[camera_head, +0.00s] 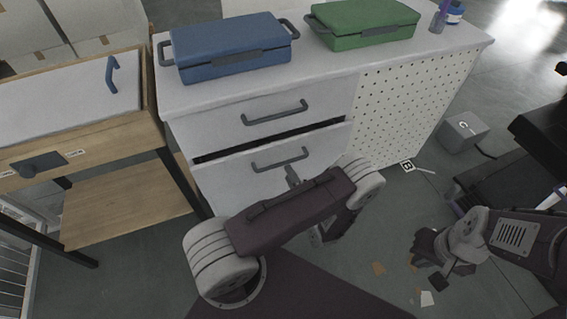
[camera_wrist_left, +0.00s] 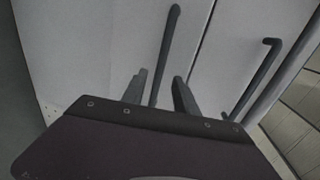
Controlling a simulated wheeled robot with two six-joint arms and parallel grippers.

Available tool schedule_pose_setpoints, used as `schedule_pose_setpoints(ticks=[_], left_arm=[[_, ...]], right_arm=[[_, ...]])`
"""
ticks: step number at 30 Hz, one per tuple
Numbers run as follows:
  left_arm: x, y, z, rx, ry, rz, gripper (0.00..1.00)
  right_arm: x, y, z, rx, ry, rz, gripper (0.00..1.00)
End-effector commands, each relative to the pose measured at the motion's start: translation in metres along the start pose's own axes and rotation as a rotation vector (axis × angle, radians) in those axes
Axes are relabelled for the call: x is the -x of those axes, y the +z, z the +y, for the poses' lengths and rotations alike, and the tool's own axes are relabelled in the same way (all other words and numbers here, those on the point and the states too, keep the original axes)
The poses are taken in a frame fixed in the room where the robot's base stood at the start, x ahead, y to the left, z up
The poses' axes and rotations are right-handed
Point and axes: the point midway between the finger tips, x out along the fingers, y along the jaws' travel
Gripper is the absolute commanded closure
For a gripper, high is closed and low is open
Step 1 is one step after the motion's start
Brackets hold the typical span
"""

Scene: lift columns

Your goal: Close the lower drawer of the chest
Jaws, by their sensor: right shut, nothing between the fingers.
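The white chest's lower drawer (camera_head: 228,181) stands slightly open, with a dark gap along its top edge in the head view. Its grey bar handle (camera_head: 280,159) faces me. In the left wrist view the lower drawer's front (camera_wrist_left: 95,45) fills the left and middle, and its handle (camera_wrist_left: 168,45) runs down between the fingers. My left gripper (camera_head: 292,174) is at this handle, partly hidden by my arm; its fingers (camera_wrist_left: 161,77) are apart. Whether they touch the handle, I cannot tell. My right gripper (camera_head: 432,264) is shut and empty, low at the right, away from the chest.
The upper drawer (camera_head: 225,120) looks shut. A blue case (camera_head: 230,48) and a green case (camera_head: 362,24) lie on the chest top. A wooden workbench (camera_head: 110,138) stands close at the left. A grey box (camera_head: 464,131) is on the floor at the right.

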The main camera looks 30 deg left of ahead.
Motion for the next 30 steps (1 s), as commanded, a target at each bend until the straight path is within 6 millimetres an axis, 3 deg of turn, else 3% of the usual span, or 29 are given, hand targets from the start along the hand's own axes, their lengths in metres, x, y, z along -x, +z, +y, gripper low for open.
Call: schedule_pose_setpoints(ticks=[3, 9, 20, 24, 30], left_arm=[[-0.028, 0.002, 0.002, 0.005, -0.001, -0.008, 0.64], [-0.063, 0.001, 0.001, 0.005, -0.001, -0.006, 0.64], [-0.073, 0.001, -0.001, 0.002, -0.001, -0.002, 0.64], [-0.073, 0.001, -0.001, 0.002, -0.001, -0.002, 0.98], [-0.073, 0.001, 0.000, 0.002, -0.001, -0.003, 1.00]], right_arm=[[-0.009, 0.001, 0.000, 0.000, 0.000, 0.000, 1.00], [-0.016, 0.002, 0.000, 0.001, 0.000, 0.000, 1.00], [-0.017, 0.002, 0.000, 0.001, 0.000, 0.000, 1.00], [-0.017, 0.002, 0.000, 0.001, 0.000, 0.000, 1.00], [-0.017, 0.002, 0.000, 0.001, 0.000, 0.000, 1.00]])
